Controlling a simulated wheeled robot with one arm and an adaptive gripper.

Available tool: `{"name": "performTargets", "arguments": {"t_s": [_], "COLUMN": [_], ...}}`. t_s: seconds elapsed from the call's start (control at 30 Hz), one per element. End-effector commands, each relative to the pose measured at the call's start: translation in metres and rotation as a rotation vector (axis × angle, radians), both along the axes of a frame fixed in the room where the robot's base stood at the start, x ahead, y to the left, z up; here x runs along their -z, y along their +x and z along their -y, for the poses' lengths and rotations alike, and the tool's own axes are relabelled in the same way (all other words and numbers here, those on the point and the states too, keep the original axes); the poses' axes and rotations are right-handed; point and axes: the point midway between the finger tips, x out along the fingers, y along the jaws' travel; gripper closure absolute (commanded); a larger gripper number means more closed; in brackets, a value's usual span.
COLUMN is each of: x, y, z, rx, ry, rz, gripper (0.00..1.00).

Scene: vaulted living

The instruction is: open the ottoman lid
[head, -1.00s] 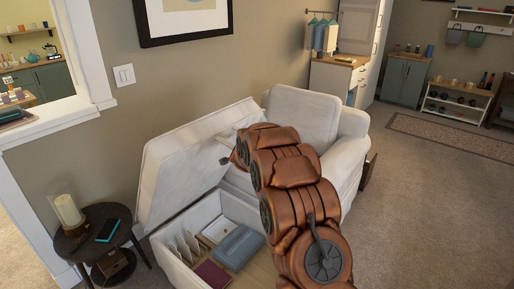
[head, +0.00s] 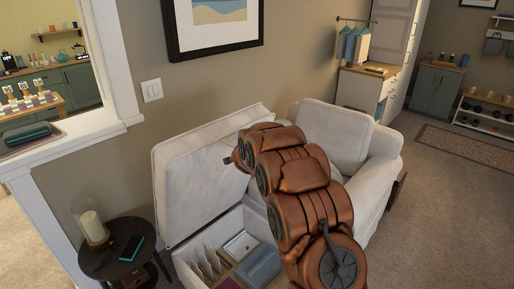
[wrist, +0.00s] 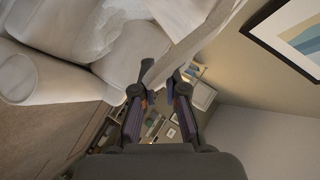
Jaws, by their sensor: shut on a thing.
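The ottoman lid (head: 190,185) is a thick off-white cushioned panel. It stands raised and steeply tilted above the white ottoman box (head: 188,270), which is open. My gripper (head: 228,160) is at the inner side of the lid near its right edge, partly hidden by my copper-coloured arm. In the wrist view, my gripper (wrist: 161,88) has its two dark fingers on either side of a pale strip, the lid's edge (wrist: 180,55), and is shut on it. Inside the box are upright pale dividers (head: 212,262), a blue-grey case (head: 259,265) and a white tray (head: 240,245).
A white armchair (head: 335,130) stands right behind the ottoman. A round dark side table (head: 110,262) with a candle (head: 93,227) and phone (head: 131,248) is close on the left. The wall is behind the lid. Carpet is free at the right.

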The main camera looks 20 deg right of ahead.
Motion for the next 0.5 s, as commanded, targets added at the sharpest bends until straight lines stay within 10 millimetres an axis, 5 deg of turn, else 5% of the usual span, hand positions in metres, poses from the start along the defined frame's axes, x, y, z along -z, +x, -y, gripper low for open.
{"name": "performTargets", "arguments": {"t_s": [0.43, 0.47, 0.5], "x": [0.0012, 0.0013, 0.0013], "y": [-0.0021, -0.0021, -0.0021], "z": [0.0070, 0.0071, 0.0074], "rx": [0.006, 0.006, 0.006], "ry": [0.000, 0.000, 0.000], "rz": [-0.006, -0.006, -0.006], "gripper": [1.00, 0.86, 0.82]}}
